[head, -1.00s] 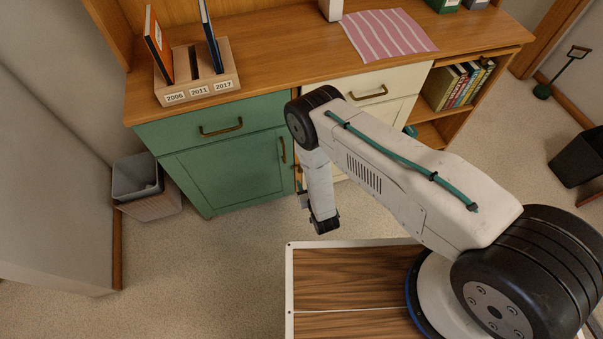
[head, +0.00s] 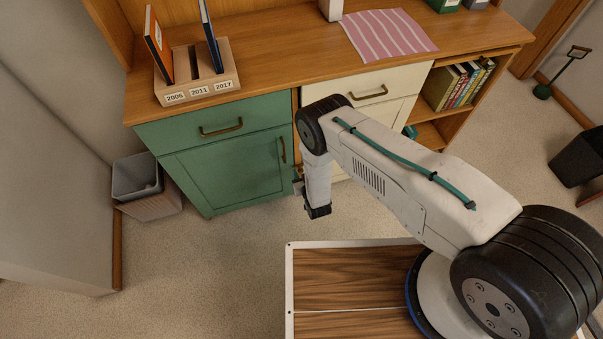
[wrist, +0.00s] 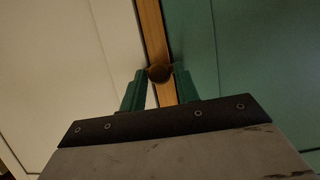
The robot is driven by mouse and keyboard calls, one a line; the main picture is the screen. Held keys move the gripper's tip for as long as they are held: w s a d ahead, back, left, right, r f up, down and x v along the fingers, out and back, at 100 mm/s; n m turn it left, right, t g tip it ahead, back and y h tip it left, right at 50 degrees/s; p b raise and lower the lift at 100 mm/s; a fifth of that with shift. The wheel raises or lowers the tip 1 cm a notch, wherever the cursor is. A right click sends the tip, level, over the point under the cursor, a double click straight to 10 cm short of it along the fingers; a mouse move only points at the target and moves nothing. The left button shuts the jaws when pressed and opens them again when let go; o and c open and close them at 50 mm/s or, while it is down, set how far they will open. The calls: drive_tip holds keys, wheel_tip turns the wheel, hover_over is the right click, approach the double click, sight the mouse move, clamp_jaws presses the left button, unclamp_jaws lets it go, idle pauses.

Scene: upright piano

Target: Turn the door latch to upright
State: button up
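The door latch (wrist: 160,73) shows in the wrist view as a small, dark brown round piece on the wooden strip (wrist: 153,30) between the cream door and the green door. A short part of it seems to reach toward the green side; its exact angle is hard to tell. My gripper (wrist: 160,85) is open, its two green fingers on either side of the strip, with the latch between or just beyond the tips. I cannot tell whether they touch it. In the head view my arm hides the latch and most of the gripper.
The green cabinet door (head: 228,171) has a vertical handle (head: 283,150). A green drawer (head: 212,122) and a cream drawer (head: 365,88) sit above the doors. A grey bin (head: 137,178) stands at the left. The floor before the green door is clear.

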drive_tip(key=c, duration=0.5)
drive_tip(key=shift+c, duration=0.2)
drive_tip(key=m+y, duration=0.2)
drive_tip(key=m, duration=0.1)
drive_tip(key=m+y, duration=0.1)
drive_tip(key=m, duration=0.1)
drive_tip(key=shift+w+d+f+y, duration=0.1)
drive_tip(key=shift+d+f+y, duration=0.05)
drive_tip(key=shift+d+y, duration=0.25)
drive_tip(key=m+y, duration=0.2)
drive_tip(key=m, duration=0.2)
drive_tip(key=shift+f+m, duration=0.15)
drive_tip(key=shift+m, duration=0.15)
drive_tip(key=shift+f+m+t+y, duration=0.15)
drive_tip(key=shift+m+t+y, duration=0.5)
drive_tip(key=shift+m, duration=1.25)
drive_tip(key=o, duration=0.9)
